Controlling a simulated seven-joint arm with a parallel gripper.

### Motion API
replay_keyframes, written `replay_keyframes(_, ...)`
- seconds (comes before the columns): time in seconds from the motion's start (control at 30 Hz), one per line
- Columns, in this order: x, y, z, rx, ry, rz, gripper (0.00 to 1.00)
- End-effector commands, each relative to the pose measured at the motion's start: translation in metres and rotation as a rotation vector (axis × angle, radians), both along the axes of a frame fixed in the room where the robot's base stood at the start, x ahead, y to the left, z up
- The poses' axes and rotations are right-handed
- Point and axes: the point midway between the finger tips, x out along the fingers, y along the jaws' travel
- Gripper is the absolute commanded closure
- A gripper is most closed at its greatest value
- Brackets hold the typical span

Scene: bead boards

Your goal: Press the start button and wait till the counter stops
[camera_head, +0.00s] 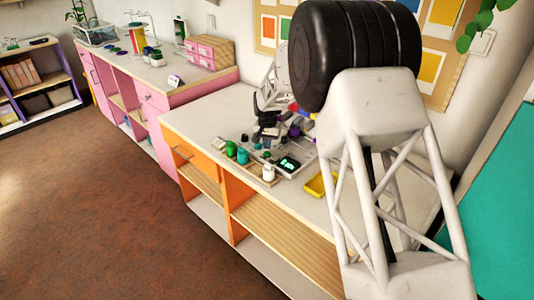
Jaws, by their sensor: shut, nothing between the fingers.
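A small dark box with a lit green display (287,163), which looks like the counter, sits on the grey worktop near its front edge. The digits are too small to read. I cannot make out the start button; it may be hidden or too small. My gripper (262,141) is small in this view, just behind and left of the display, low over the worktop. It is shut and empty. Whether it touches anything below it cannot be told.
A green jar (231,149), a teal jar (242,156) and a white jar (268,172) stand near the front edge. A yellow tray (320,184) lies to the right. My arm covers the right side. Bare worktop (205,115) lies to the left.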

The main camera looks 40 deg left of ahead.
Motion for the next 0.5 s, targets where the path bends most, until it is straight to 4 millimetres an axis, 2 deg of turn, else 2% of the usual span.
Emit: replay_keyframes(0.5,0.0001,0.0001,-0.0063,0.000,0.000,0.000,1.00)
